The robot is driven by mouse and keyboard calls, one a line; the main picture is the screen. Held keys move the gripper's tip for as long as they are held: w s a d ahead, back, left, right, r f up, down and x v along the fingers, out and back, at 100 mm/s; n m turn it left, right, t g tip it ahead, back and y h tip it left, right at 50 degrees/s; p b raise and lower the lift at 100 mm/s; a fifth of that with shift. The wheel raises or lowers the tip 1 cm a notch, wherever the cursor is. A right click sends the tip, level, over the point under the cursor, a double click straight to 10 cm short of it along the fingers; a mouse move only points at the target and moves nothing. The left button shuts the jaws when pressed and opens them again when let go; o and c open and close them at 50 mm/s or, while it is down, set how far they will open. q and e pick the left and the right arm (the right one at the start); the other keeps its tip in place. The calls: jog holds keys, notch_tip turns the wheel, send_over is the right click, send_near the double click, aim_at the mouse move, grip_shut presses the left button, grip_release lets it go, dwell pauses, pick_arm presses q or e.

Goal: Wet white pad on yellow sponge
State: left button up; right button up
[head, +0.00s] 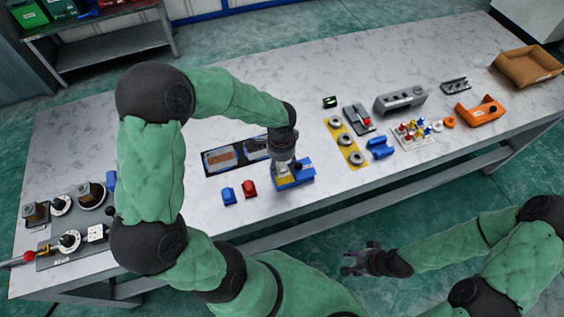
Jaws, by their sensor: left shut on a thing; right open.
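My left gripper (284,170) points down over a blue tray (304,178) near the front middle of the table. The yellow sponge (286,182) shows in the tray, right under the fingers. The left gripper is shut on a small pale thing, which appears to be the white pad; the fingers hide most of it. I cannot tell whether the pad touches the sponge. My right gripper (352,262) is open and empty, off the table's front edge and low over the floor.
A yellow strip with grey rings (347,142) lies to the right. Grey fixtures with knobs (70,240) fill the left end.

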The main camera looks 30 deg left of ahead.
pick_arm(q)
jog(key=shift+f+b, duration=1.7)
jog(key=shift+f, duration=0.6)
jog(key=shift+s+f, duration=0.1)
jog(key=shift+f, duration=0.15)
dwell(0.4)
jog(key=shift+r+p, duration=2.85)
jog(key=shift+r, duration=0.75)
